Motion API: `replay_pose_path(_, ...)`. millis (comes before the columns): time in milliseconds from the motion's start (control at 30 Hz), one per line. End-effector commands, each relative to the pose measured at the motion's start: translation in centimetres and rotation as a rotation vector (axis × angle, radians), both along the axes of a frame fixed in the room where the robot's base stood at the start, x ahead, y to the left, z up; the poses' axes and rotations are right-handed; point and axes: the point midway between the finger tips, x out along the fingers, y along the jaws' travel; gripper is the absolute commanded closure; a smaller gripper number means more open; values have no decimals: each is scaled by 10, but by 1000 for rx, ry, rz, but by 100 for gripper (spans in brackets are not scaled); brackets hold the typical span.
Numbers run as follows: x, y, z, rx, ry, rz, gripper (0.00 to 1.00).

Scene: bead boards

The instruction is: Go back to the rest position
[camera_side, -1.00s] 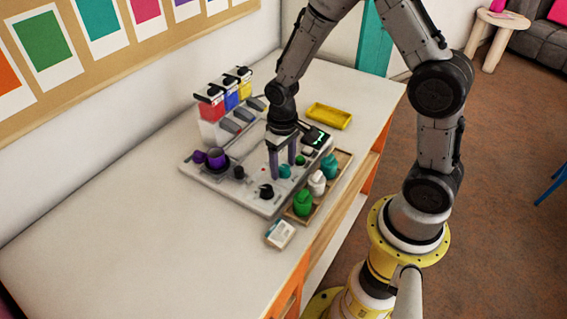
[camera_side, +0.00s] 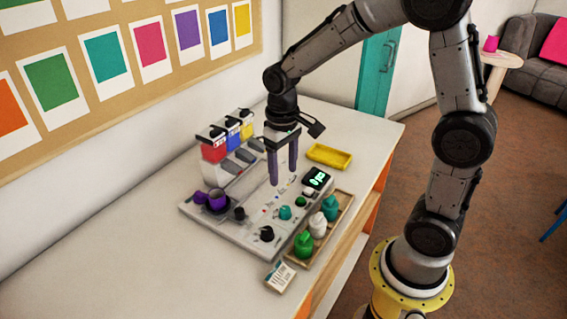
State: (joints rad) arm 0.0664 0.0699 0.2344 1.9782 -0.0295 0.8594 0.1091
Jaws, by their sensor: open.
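My gripper (camera_side: 283,182) hangs fingers down above the back middle of the grey-white board (camera_side: 244,222). Its two purple-grey fingers are apart with nothing between them. The fingertips look clear of the board surface. A teal knob (camera_side: 285,212) and a black knob (camera_side: 266,233) sit on the board below and in front of the gripper. A purple cup (camera_side: 216,199) stands in a dark round holder at the board's left.
Red, blue and yellow dispensers (camera_side: 214,151) stand behind the board. A wooden tray (camera_side: 332,237) with green, white and teal bottles lies at its right, with a small display (camera_side: 317,178) near. A yellow tray (camera_side: 329,156) and a small box (camera_side: 280,276) flank it. The table's left (camera_side: 110,245) is clear.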

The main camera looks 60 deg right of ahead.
Motion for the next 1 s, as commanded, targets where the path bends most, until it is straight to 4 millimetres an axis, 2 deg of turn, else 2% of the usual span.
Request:
replay_pose_path(167,0,1,13,0,0,0,33)
replay_pose_path(567,0,1,18,0,-8,2,33)
replay_pose_path(667,0,3,35,-3,-58,8,33)
replay_pose_path(767,-10,7,63,-6,-137,16,33)
replay_pose_path(900,-43,13,101,-9,-262,37,33)
replay_pose_path(1000,-72,18,119,-10,-342,59,33)
